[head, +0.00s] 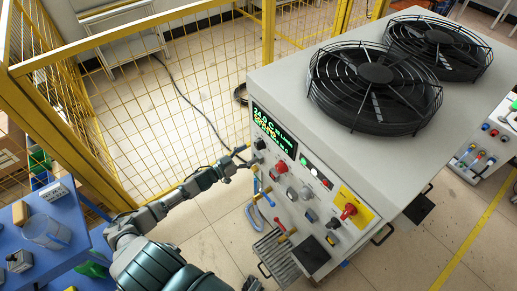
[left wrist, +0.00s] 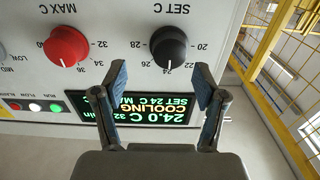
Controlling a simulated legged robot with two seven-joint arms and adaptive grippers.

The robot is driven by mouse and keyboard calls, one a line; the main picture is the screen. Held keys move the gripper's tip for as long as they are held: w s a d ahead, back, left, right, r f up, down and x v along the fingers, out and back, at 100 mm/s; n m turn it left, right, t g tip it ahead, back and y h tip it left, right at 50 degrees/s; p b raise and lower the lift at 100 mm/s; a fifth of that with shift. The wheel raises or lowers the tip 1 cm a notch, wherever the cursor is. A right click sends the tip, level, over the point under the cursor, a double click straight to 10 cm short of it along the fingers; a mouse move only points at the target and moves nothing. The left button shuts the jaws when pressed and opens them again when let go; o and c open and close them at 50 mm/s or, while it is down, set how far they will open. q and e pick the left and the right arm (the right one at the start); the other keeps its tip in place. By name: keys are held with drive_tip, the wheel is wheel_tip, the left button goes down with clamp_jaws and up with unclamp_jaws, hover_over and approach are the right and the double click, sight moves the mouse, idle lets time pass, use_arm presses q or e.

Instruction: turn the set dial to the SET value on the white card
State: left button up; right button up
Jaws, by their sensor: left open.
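The black SET C dial (left wrist: 168,46) is on the machine's light front panel; its white mark points at about 24 in the left wrist view, which is upside down. It also shows in the head view (head: 260,143). My left gripper (left wrist: 209,88) is open and empty, its fingers in front of the panel by the display and short of the dial. In the head view my left gripper (head: 240,160) is close to the panel's left edge. The display (left wrist: 150,108) reads 24.0 C, COOLING, SET 24 C. A small white card-like piece (head: 54,190) is at the left, its text unreadable.
The red MAX C dial (left wrist: 66,46) is beside the SET dial. Indicator lights (left wrist: 34,106) and further knobs, including a red switch on yellow (head: 349,210), share the panel. Two black fans (head: 375,85) top the machine. A yellow fence (head: 150,105) and blue table (head: 80,215) are left.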

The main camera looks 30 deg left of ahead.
sight(257, 148)
use_arm(q)
drive_tip(key=w, duration=0.4)
drive_tip(key=shift+f, duration=0.25)
drive_tip(key=shift+w+d, duration=0.5)
drive_tip(key=shift+d+r, duration=0.15)
drive_tip(key=shift+d, duration=0.1)
drive_tip(key=shift+c, duration=1.4)
drive_tip(key=c, duration=0.8)
drive_tip(key=shift+a+f, duration=0.3)
drive_tip(key=shift+a, duration=0.3)
drive_tip(key=shift+c, duration=0.3)
drive_tip(key=shift+s+d, duration=0.1)
drive_tip(key=shift+d, duration=0.2)
